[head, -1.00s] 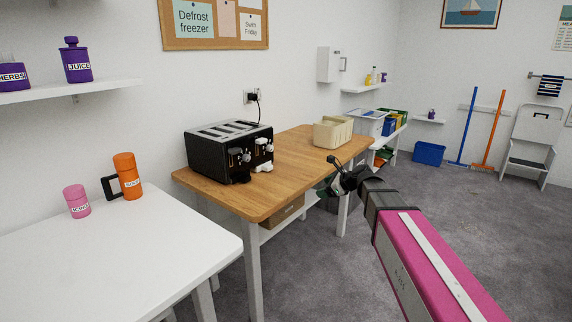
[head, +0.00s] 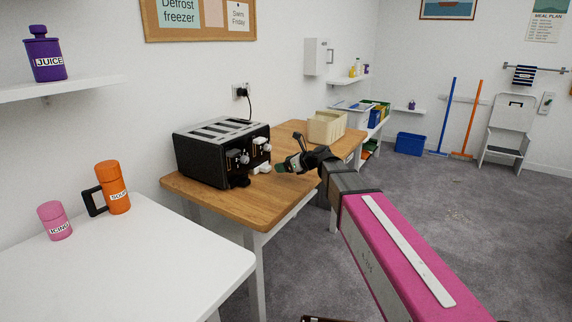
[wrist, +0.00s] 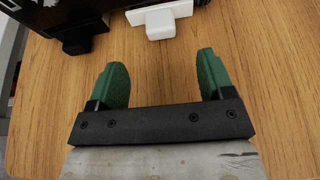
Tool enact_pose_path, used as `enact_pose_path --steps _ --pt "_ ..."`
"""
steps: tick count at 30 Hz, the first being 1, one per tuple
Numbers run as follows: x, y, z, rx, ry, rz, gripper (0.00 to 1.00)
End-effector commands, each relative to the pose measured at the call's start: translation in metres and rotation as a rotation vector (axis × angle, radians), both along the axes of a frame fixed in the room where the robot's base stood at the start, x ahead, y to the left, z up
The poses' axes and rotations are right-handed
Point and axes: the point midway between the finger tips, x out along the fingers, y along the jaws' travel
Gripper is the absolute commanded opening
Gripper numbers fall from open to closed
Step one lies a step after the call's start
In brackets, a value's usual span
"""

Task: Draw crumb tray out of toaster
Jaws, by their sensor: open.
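A black four-slot toaster (head: 205,158) stands on the wooden table, with levers and knobs on its front. Low on that front a white handle-like piece (head: 264,168) and a black one (head: 240,181) stick out. I cannot tell which belongs to the crumb tray; no drawn-out tray shows. My gripper (head: 283,168) is in front of the toaster, over the table. In the wrist view its green fingers (wrist: 162,75) are apart and empty. The white piece (wrist: 160,22) lies ahead of the gap between them, apart from the fingertips. The black piece (wrist: 83,38) is ahead and to the left.
The wooden table (head: 225,205) is bare in front of the toaster. A cream bin (head: 326,128) stands farther back on it. A white table (head: 130,265) at left holds an orange mug (head: 113,187) and a pink container (head: 54,220). A cord runs to the wall socket (head: 240,92).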

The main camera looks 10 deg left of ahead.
Motion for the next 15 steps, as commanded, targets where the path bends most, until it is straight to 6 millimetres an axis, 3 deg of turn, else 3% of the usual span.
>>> enact_pose_path --steps 9,15 --pt "0.021 0.047 -0.021 -0.001 0.000 0.002 0.74" --pt "0.029 0.068 -0.030 -0.001 0.000 0.001 0.74"
